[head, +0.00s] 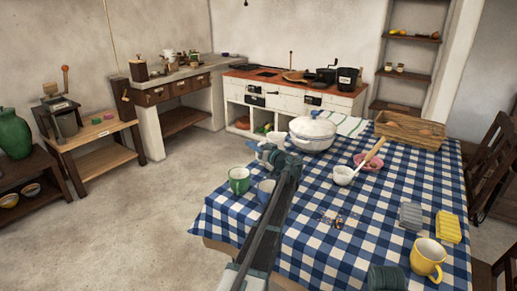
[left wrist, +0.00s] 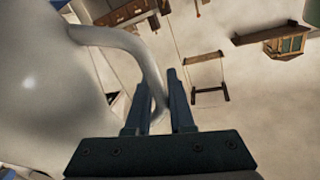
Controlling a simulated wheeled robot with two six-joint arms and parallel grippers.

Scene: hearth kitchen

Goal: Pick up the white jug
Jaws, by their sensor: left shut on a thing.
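The white jug (left wrist: 45,90) fills the left side of the left wrist view, with its curved handle (left wrist: 148,55) reaching down between my fingers. My left gripper (left wrist: 172,85) is shut on that handle.
The table has a blue checked cloth (head: 330,245).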

